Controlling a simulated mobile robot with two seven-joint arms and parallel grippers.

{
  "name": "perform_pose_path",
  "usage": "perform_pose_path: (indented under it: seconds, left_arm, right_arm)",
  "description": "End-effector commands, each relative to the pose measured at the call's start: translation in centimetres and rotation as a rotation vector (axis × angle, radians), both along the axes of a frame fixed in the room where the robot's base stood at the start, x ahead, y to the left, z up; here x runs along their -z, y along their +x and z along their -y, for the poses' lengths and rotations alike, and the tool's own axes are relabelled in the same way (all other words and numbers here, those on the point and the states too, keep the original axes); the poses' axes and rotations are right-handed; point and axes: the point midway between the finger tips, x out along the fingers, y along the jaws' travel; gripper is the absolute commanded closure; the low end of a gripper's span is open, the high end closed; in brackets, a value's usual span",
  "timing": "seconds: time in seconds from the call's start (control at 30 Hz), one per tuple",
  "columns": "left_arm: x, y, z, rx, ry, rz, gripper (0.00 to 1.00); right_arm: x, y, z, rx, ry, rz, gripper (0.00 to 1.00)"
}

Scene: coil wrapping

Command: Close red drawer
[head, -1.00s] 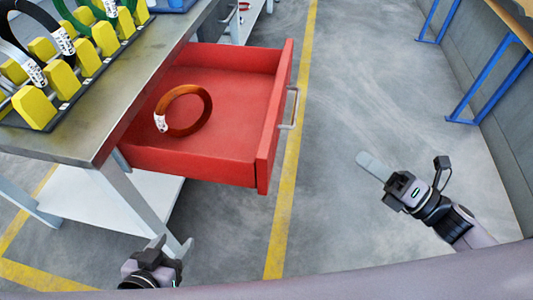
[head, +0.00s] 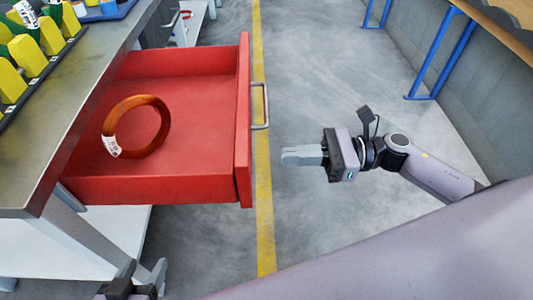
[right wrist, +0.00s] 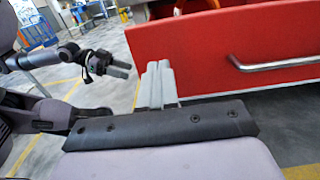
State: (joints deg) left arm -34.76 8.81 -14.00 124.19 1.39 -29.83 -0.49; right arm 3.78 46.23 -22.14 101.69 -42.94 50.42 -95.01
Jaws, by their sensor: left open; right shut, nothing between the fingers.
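The red drawer (head: 242,120) is pulled open from the workbench, with its front panel facing right and a metal handle (head: 266,105) on it. An orange-brown coil (head: 163,135) with a white tag lies inside. My right gripper (head: 286,157) is shut and empty, a short way right of the drawer front and pointing at it. In the right wrist view its fingers (right wrist: 158,72) overlap the drawer front (right wrist: 220,45), left of the handle; contact is not clear. My left gripper (head: 143,272) is open at the bottom edge, below the drawer; it also shows in the right wrist view (right wrist: 125,68).
The workbench top (head: 85,90) carries a rack with yellow blocks (head: 28,58) at upper left. A white lower shelf (head: 70,245) is under it. Blue-legged furniture (head: 435,55) stands along the right wall. The floor right of the drawer is clear.

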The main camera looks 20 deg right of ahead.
Motion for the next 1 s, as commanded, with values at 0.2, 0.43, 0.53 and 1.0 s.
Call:
perform_pose_path:
  seconds: [0.2, 0.43, 0.53, 1.0]
  left_arm:
    - [0.0, -0.1, -0.1, -0.003, 0.0, -0.004, 0.42]
    - [-0.1, -0.1, -0.1, -0.005, -0.001, -0.004, 0.42]
    - [0.0, -0.1, -0.2, -0.005, -0.001, -0.005, 0.42]
    - [0.3, -0.1, -0.2, -0.005, 0.001, -0.008, 0.42]
  right_arm:
    - [-0.1, 1.1, -3.7, 0.0, 0.002, 0.002, 1.0]
    - [0.0, 1.6, -5.3, 0.002, 0.0, -0.001, 1.0]
    - [0.0, 1.6, -5.4, 0.002, 0.0, -0.001, 1.0]
    - [0.0, 1.8, -6.3, 0.001, 0.002, -0.002, 1.0]
